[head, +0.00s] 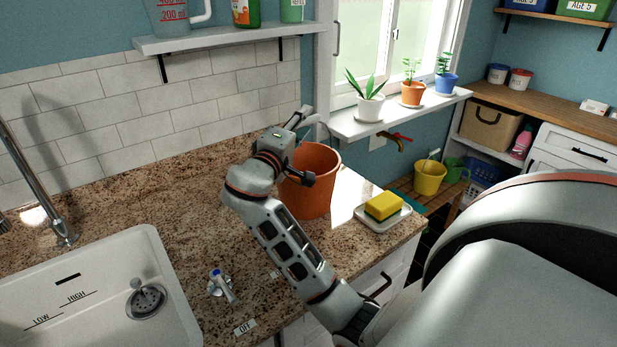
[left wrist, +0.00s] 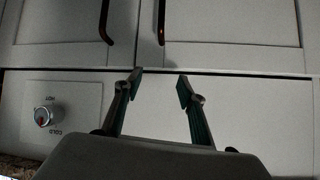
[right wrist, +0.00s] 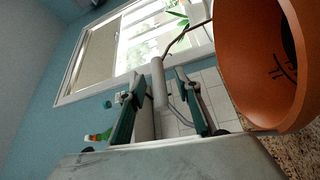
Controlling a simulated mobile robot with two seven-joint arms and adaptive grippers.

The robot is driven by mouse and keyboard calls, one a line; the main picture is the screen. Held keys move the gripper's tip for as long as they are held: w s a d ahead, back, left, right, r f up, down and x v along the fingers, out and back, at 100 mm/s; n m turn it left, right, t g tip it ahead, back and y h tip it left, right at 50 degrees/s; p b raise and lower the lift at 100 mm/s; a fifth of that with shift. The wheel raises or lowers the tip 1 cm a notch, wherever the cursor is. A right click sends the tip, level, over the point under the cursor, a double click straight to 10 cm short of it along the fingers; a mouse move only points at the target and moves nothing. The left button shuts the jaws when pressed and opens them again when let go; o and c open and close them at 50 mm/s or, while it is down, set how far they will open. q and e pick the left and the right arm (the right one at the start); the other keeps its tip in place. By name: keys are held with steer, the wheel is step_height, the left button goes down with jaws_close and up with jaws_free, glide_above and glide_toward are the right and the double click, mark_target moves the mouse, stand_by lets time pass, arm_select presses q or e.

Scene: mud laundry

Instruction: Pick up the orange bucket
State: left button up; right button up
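The orange bucket (head: 318,192) stands upright on the granite counter, partly hidden behind my right wrist. My right gripper (head: 302,120) is at the bucket's upper left rim. In the right wrist view the bucket (right wrist: 262,70) fills the right side. There, the pale cylindrical grip of its wire handle (right wrist: 158,85) lies between the two fingers of my right gripper (right wrist: 158,92). A gap shows on each side of the grip, so the fingers are open around it. My left gripper (left wrist: 160,85) is open and empty in front of white cabinet fronts. It is not seen in the head view.
A yellow sponge (head: 383,206) lies on a white dish (head: 398,217) right of the bucket. A white sink (head: 100,260) and tap (head: 45,190) are at left. Potted plants stand on the window sill (head: 430,108) behind. A hot/cold knob (left wrist: 43,117) is near my left gripper.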

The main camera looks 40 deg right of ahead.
steer(key=shift+w+d, duration=0.1)
steer(key=shift+d, duration=0.15)
jaws_close()
steer(key=shift+r, duration=0.15)
